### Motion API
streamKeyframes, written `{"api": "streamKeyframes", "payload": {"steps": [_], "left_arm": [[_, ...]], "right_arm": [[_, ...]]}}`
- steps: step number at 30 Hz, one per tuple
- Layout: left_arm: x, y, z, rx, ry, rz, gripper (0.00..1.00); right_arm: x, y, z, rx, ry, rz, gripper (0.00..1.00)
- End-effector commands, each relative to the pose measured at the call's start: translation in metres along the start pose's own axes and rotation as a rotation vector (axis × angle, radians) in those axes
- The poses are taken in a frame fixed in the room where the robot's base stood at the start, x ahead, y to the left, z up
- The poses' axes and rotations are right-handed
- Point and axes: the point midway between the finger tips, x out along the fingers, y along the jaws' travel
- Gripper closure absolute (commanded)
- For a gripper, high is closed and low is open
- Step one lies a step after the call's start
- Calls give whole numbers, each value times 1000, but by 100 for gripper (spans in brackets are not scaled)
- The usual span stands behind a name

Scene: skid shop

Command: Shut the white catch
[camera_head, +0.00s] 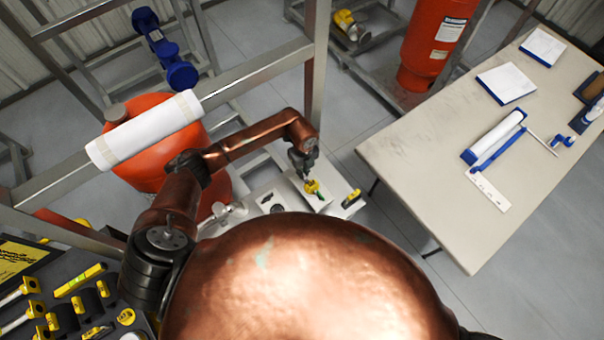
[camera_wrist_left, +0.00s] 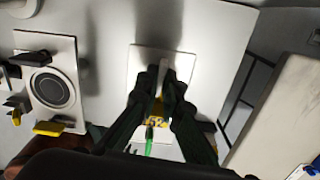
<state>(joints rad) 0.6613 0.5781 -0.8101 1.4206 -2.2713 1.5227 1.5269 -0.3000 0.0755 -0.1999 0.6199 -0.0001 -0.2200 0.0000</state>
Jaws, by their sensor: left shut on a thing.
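The white catch (camera_wrist_left: 161,76) shows in the left wrist view as a narrow pale lever on a square white plate (camera_wrist_left: 146,55). My left gripper (camera_wrist_left: 165,74) has its two dark fingers close together on either side of the lever, shut on it. A yellow tag with dark figures (camera_wrist_left: 154,122) and a green piece (camera_wrist_left: 148,143) show just below the fingers. In the head view my left gripper (camera_head: 307,173) points down over the pale bench, by a yellow part (camera_head: 311,187). The catch is too small to make out there. My right gripper is not in view.
A white plate with a dark round dial and yellow-black clips (camera_wrist_left: 50,88) is left of the catch. A yellow-black item (camera_head: 352,198) is at the bench's right end. A large table (camera_head: 430,150) stands right, beyond a floor gap. A metal frame with a white roll (camera_head: 145,130) is left.

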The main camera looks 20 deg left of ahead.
Motion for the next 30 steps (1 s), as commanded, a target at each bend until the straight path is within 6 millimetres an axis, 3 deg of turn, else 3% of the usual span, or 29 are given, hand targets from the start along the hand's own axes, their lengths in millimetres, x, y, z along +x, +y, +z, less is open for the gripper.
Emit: {"api": "streamKeyframes", "payload": {"steps": [16,17,23,30], "left_arm": [[-4,-2,4,-107,-6,-7,100],[-3,-2,4,-102,-7,-8,92],[-1,-2,3,-99,-4,-5,78],[-1,-1,2,-98,-2,-3,76]], "right_arm": [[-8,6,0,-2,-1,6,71],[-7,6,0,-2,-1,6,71],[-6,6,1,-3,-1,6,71],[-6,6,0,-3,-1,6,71]]}}
